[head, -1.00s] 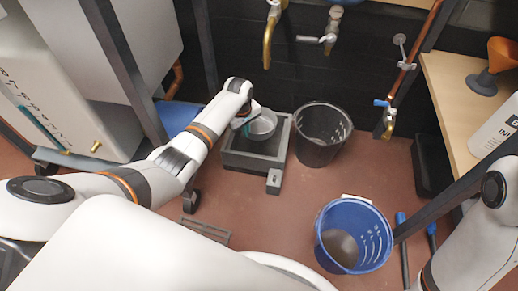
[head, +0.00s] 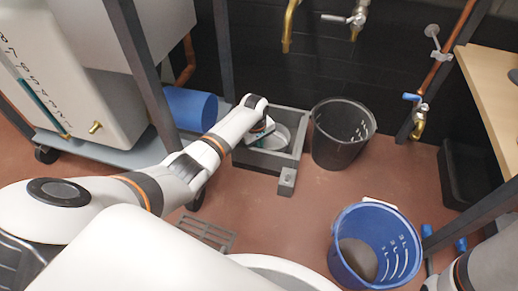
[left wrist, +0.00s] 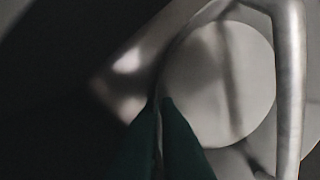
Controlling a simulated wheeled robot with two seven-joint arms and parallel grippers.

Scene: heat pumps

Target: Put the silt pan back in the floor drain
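The silt pan (head: 278,137) is a round, pale metal pan, sitting within the walls of the square grey floor drain (head: 296,160) in the head view. Whether it rests on the drain's bottom is hidden. My left gripper (head: 259,134) reaches over the drain's left side. In the left wrist view its dark green fingertips (left wrist: 160,105) are together on the thin rim of the pan, whose round bottom (left wrist: 220,85) and curved wall show beside them. Part of my right arm shows at the lower right of the head view, but its gripper is out of view.
A slotted grate (head: 207,232) lies on the red floor in front of the drain. A black bucket (head: 340,140) stands close to the drain's right. A blue bucket (head: 372,245) stands nearer at the right. A dark stand leg and blue cylinder (head: 190,107) are at the left.

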